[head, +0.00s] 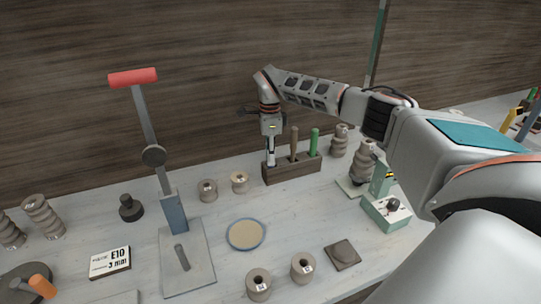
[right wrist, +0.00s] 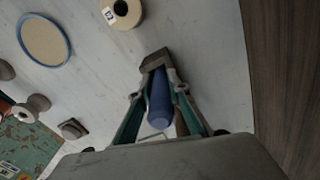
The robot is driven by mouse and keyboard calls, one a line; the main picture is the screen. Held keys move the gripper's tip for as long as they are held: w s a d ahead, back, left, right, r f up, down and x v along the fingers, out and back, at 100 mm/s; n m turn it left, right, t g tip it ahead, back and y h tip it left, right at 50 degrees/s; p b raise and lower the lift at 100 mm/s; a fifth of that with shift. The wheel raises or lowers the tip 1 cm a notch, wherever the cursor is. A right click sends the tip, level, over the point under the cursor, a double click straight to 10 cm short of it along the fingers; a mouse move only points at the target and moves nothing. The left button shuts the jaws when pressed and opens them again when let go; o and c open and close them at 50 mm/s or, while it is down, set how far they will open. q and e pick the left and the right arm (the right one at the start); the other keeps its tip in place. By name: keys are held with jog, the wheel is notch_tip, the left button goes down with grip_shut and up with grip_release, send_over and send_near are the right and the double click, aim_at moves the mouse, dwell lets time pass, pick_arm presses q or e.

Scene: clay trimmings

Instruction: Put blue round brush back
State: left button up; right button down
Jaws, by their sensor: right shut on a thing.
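The blue round brush shows as a blue handle (right wrist: 160,100) in the right wrist view, between the fingers of my right gripper (head: 270,158). The gripper is shut on it and points down at the left end of the dark wooden rack (head: 292,173). The rack's end (right wrist: 154,60) shows just beyond the handle in the right wrist view. A brown handle (head: 294,143) and a green handle (head: 314,142) stand upright in the rack, right of my gripper. The brush's lower end is hidden, so I cannot tell how deep it sits. My left gripper is not in view.
Two small clay rings (head: 239,182) lie left of the rack. A blue-rimmed dish (head: 246,234) lies in front. A lever press (head: 172,215) stands further left, and a green device (head: 386,211) sits at right under my arm. A dark wooden wall (head: 150,120) rises behind.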

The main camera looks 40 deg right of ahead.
jog(key=shift+f, duration=0.2)
jog(key=c, duration=1.9)
grip_release()
jog(key=shift+r, duration=0.1)
notch_tip(320, 180, up, 12)
jog(key=shift+r, duration=0.1)
